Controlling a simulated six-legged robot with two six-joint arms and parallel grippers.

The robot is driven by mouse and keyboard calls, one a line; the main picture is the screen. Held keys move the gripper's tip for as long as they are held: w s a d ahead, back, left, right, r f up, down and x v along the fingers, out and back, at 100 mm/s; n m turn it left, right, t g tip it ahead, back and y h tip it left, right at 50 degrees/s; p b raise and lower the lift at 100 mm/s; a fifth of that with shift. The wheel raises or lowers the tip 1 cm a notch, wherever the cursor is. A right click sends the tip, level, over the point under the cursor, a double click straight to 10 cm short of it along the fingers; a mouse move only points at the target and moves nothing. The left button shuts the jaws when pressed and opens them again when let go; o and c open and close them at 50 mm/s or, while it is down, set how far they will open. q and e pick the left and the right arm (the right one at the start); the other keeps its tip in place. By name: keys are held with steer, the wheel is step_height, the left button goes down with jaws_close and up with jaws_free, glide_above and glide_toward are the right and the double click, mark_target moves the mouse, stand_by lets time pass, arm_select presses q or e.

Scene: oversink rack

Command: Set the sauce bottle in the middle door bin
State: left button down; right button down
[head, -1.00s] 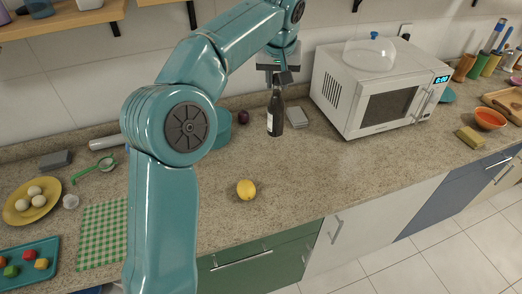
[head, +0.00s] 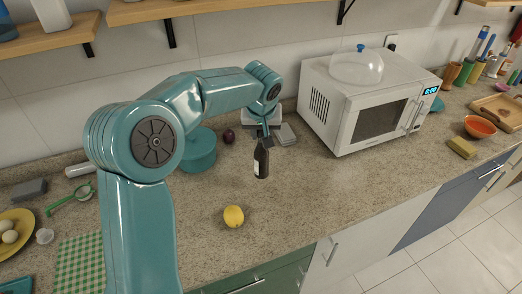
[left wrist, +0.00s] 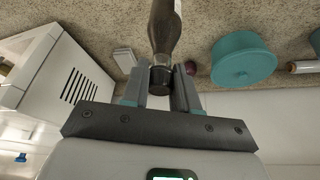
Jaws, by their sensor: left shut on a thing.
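The sauce bottle (head: 261,160) is dark with a pale label and hangs upright below my left gripper (head: 262,132). In the left wrist view the bottle (left wrist: 164,32) is between the two fingers of my left gripper (left wrist: 160,88), which are shut on its neck end. Whether its base touches the counter cannot be told. No door bin shows in any view. My right gripper is not in view.
A white microwave (head: 350,105) with a clear dome (head: 357,66) on top stands to the right. A teal pot (head: 198,152) is left of the bottle, a lemon (head: 233,216) in front. The counter (head: 330,195) is clear front right.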

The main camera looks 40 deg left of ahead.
mark_target(261, 146)
arm_select(q)
step_height(261, 146, down, 2)
steer(key=shift+s+a+f, duration=0.1)
steer(key=shift+s, duration=0.05)
steer(key=f, duration=0.4)
steer(key=shift+w+f+p, duration=0.2)
steer(key=shift+p, duration=0.1)
steer(key=shift+s, duration=0.1)
steer(key=shift+f, duration=0.15)
steer(key=c, duration=1.3)
jaws_free()
steer(key=shift+f+b, duration=0.1)
steer(key=shift+b, duration=0.2)
steer(key=o, duration=0.4)
steer(key=shift+o, duration=0.2)
